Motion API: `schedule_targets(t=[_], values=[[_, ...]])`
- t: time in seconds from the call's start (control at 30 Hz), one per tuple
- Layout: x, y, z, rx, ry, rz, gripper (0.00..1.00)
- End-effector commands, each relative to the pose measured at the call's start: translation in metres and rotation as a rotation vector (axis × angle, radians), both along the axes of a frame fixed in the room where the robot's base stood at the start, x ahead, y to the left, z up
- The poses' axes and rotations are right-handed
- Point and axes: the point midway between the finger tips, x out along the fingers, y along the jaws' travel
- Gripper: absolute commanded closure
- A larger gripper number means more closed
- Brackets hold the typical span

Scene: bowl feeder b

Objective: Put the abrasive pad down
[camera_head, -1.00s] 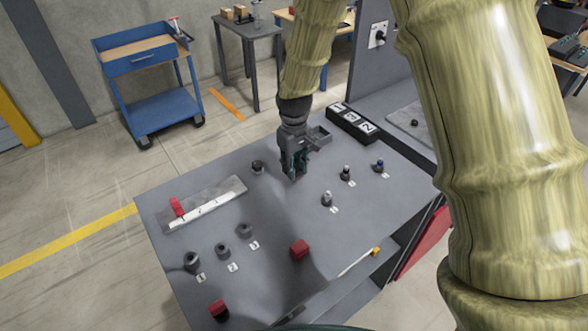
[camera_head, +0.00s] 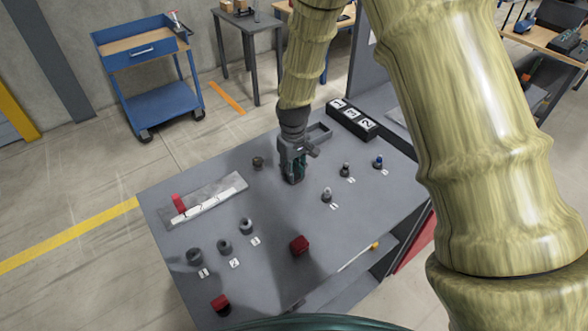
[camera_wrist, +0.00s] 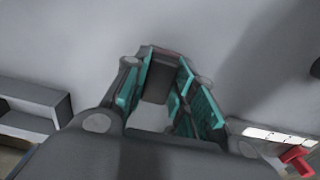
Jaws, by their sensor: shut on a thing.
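My gripper (camera_head: 293,180) points down over the back middle of the grey table (camera_head: 250,205), just above or at its surface. In the wrist view its teal-padded fingers (camera_wrist: 165,95) are closed around a dark grey block with a thin reddish edge, which I take as the abrasive pad (camera_wrist: 158,80). The fingers hide most of the pad in the head view. I cannot tell whether the pad touches the table.
Pegs (camera_head: 326,195) stand right of the gripper, with a dark knob (camera_head: 257,163) to its left.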

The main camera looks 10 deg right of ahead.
Motion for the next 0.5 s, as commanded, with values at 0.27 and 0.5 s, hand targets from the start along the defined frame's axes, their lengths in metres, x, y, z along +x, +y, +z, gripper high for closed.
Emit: schedule_targets(t=[0.27, 0.5], values=[[-0.0001, -0.0002, -0.0009, 0.0, 0.0, 0.0, 0.52], [-0.0001, -0.0004, 0.0019, 0.0, 0.0, 0.0, 0.52]])
